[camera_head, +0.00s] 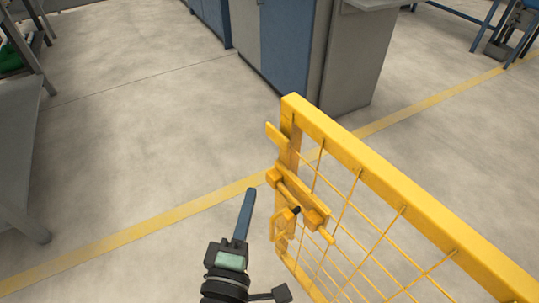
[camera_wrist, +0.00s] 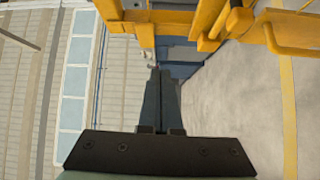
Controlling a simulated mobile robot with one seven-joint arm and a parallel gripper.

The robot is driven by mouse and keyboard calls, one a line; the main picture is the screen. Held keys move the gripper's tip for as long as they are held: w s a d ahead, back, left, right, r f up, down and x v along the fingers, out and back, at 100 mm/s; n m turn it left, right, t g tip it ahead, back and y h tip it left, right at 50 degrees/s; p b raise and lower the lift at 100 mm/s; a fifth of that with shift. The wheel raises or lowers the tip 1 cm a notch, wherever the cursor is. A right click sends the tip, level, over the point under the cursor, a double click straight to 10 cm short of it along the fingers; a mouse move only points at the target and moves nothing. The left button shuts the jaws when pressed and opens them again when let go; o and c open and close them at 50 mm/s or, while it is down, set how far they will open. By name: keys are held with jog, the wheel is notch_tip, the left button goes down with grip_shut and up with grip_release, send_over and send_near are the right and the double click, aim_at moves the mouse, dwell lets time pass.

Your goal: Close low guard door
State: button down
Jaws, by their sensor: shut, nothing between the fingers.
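The low guard door (camera_head: 375,180) is a yellow frame with wire mesh at the right of the head view. Its free end, with a yellow latch bar (camera_head: 303,196) and a small black part, faces my gripper. My gripper (camera_head: 250,192) is shut and empty, pointing up in the picture just left of the latch, and appears apart from it. In the wrist view my gripper (camera_wrist: 162,72) points at a yellow upright, with yellow latch parts (camera_wrist: 240,22) at the upper right. The lower right of the door is cut off by the frame edge.
Blue and grey cabinets (camera_head: 290,45) stand behind the door. A grey table (camera_head: 20,150) is at the left edge. A yellow line (camera_head: 160,222) crosses the pale floor. The floor left of the door is clear.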

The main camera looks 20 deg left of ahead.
jog(key=w+a+f+n+p, duration=0.1)
jog(key=w+p, duration=0.1)
jog(key=w, duration=1)
jog(key=shift+f+g+y+p, duration=0.3)
jog(key=shift+f+p, duration=0.05)
